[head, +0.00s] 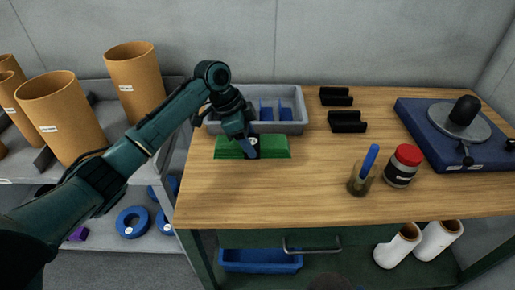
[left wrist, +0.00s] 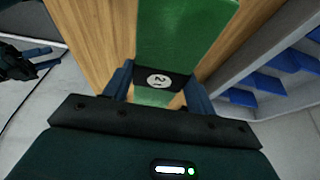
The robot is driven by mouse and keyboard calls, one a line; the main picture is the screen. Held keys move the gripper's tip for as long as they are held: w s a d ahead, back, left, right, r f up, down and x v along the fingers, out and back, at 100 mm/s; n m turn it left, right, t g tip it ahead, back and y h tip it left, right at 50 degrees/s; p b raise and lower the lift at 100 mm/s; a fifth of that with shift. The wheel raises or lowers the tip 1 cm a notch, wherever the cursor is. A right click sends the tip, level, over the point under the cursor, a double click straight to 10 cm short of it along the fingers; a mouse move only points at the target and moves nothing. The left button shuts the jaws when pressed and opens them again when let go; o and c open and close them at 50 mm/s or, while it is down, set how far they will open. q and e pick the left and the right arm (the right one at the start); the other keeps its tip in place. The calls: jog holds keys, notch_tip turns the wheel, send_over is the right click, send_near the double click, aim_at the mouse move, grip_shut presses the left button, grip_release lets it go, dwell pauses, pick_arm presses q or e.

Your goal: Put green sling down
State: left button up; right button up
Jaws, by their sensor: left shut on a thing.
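The green sling (head: 278,148) is a long green piece with a black band and a round white label reading 2 at its middle. It lies level at the wooden table's back left, just in front of the grey tray. My left gripper (head: 249,148) is shut on its middle from above. In the left wrist view the fingers stand on both sides of the green sling (left wrist: 182,35) at the black band. I cannot tell whether its underside touches the table. What seems to be my right gripper (left wrist: 42,58) shows small at that view's left edge.
The grey tray (head: 292,128) with blue dividers stands behind the sling. Two black holders (head: 347,122), a red-lidded jar (head: 403,166), a cup with a blue pen (head: 361,181) and a blue-based fixture (head: 436,141) stand further right. The wooden table (head: 260,190) is clear in front.

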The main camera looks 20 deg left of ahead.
pick_arm(q)
jog(key=shift+f, duration=0.35)
notch_tip(320, 180, down, 4)
jog(key=shift+r, duration=0.1)
jog(key=shift+w+f, duration=0.1)
jog(key=shift+f, duration=0.25)
jog(key=o, duration=1.4)
jog(key=shift+f, duration=0.1)
jog(key=shift+c, duration=0.2)
